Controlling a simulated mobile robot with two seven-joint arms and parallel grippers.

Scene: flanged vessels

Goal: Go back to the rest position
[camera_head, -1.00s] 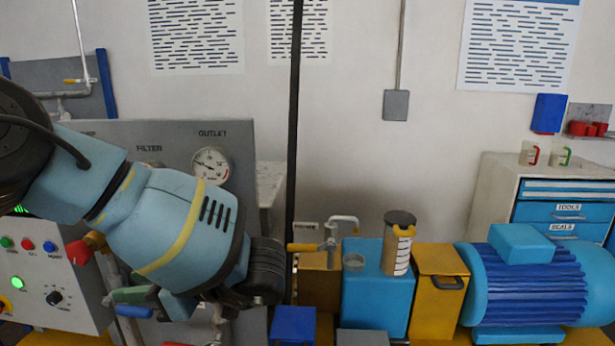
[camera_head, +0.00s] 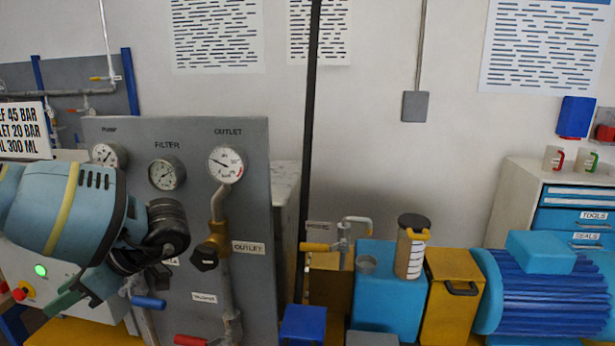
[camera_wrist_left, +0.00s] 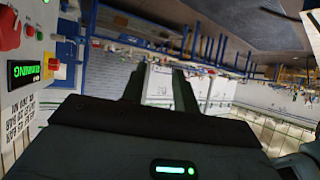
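My left arm comes in from the left in the head view, with light blue links and a dark wrist. My left gripper (camera_head: 74,304) hangs at lower left in front of the control box and the gauge panel. In the left wrist view its two dark fingers (camera_wrist_left: 160,90) stand apart with nothing between them, so it is open and empty. Part of the gripper is hidden behind the wrist in the head view. My right gripper is in neither view.
The grey gauge panel (camera_head: 262,282) with pipes, valves and an outlet gauge (camera_head: 227,163) stands close to the left arm. A control box (camera_head: 60,263) is at left. A blue container (camera_head: 383,295), yellow box (camera_head: 450,312) and blue motor (camera_head: 545,290) stand to the right.

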